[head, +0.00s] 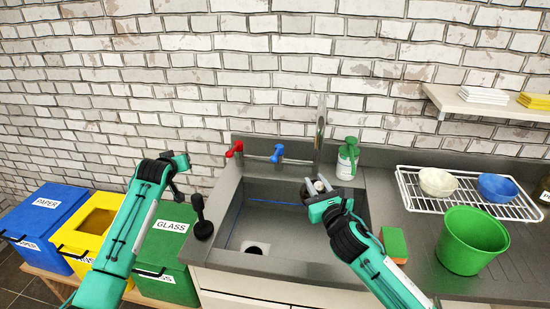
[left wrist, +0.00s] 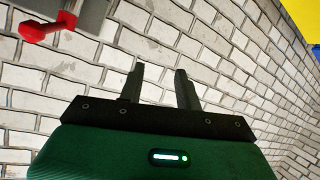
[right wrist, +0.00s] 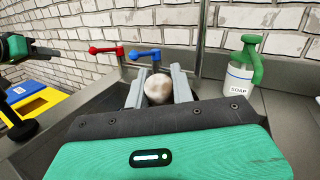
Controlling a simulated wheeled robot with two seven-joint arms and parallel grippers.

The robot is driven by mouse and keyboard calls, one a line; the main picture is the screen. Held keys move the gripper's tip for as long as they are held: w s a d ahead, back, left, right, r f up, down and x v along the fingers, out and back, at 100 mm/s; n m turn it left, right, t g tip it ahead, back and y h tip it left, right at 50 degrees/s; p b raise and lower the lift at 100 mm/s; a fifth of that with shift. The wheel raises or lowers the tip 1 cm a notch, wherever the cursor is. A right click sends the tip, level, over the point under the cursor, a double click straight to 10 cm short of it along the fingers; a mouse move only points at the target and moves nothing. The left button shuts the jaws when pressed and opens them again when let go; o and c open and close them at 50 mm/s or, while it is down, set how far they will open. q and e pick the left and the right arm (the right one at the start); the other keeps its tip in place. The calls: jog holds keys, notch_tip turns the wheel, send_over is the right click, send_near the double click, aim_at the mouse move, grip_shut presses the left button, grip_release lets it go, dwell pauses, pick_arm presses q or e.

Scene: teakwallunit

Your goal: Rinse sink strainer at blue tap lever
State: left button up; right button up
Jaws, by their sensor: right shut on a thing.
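My right gripper (head: 317,187) is shut on a small pale round thing (right wrist: 158,88), apparently the sink strainer, held between the fingertips above the right part of the sink (head: 238,210). The blue tap lever (head: 278,154) is on the wall side behind the sink; in the right wrist view the blue lever (right wrist: 146,54) shows just beyond the strainer, apart from it. The tall metal spout (head: 320,130) rises to its right. My left gripper (left wrist: 160,86) is open and empty, left of the sink near the wall. No water is visible.
A red tap lever (head: 236,149) is left of the blue one. A green soap bottle (head: 347,160) stands behind the sink. A black plunger (head: 201,218) is at the sink's left rim. A sponge (head: 394,245), green bucket (head: 472,241) and dish rack (head: 510,207) are right.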

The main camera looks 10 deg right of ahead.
pick_arm(q)
jog(key=d+r+h, duration=0.1)
jog(key=d+r, duration=0.5)
jog(key=d, duration=0.2)
jog(key=m+h, duration=0.2)
jog(key=m, duration=0.1)
send_near(274, 158)
jog(key=w, duration=0.1)
jog(key=shift+f+x, duration=0.15)
jog(key=shift+x, duration=2.85)
jog(key=shift+f+x, duration=0.2)
jog(key=shift+x, duration=2.8)
jog(key=shift+s, duration=0.2)
grip_shut()
